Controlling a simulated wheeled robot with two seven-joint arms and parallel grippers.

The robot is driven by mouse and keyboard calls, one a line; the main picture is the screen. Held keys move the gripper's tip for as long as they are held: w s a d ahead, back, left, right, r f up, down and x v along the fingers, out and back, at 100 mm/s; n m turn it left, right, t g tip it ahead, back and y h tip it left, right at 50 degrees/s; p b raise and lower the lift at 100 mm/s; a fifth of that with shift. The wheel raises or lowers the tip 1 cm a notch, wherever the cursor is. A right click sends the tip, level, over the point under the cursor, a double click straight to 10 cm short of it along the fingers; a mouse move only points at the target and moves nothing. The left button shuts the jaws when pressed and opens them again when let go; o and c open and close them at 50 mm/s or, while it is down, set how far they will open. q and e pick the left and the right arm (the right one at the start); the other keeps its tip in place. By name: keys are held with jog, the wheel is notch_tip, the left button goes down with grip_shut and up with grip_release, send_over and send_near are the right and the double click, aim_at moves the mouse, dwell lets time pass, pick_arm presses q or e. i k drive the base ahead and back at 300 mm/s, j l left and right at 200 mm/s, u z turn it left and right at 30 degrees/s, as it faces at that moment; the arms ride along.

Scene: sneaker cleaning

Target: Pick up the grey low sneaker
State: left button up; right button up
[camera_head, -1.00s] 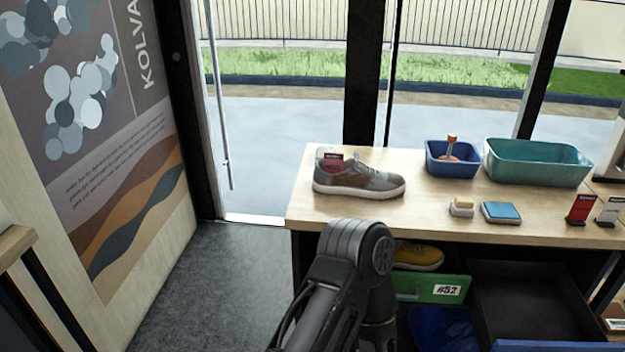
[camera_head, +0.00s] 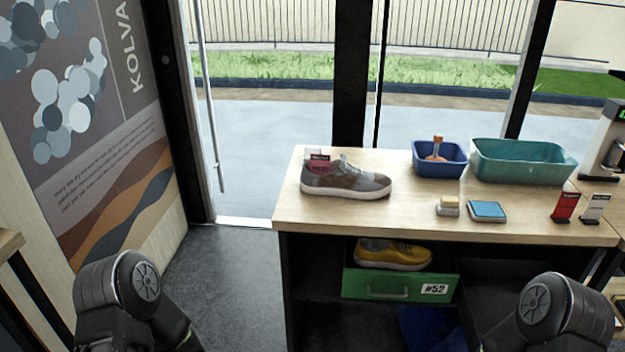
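The grey low sneaker (camera_head: 346,181) stands on the left part of the wooden counter top (camera_head: 420,210), toe to the right. It has a white sole, brownish stains on its side and a small tag at its heel. Only black links of my two arms show, at the lower left and lower right. Both grippers are out of the picture, and nothing of mine touches the sneaker.
A blue bin (camera_head: 440,160) with an orange-handled tool and a teal tub (camera_head: 522,163) stand right of the sneaker. A brush (camera_head: 448,206), a blue pad (camera_head: 487,210) and small cards are nearer the front. Below, a green box (camera_head: 399,285) holds a yellow shoe (camera_head: 393,255).

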aim_at(345, 180)
jog(key=z, duration=1.65)
jog(key=k+j+z, duration=0.1)
jog(key=z, duration=0.15)
jog(key=k+j, duration=0.25)
jog(key=j, duration=0.15)
jog(key=k+j, duration=0.25)
jog(key=j, duration=0.15)
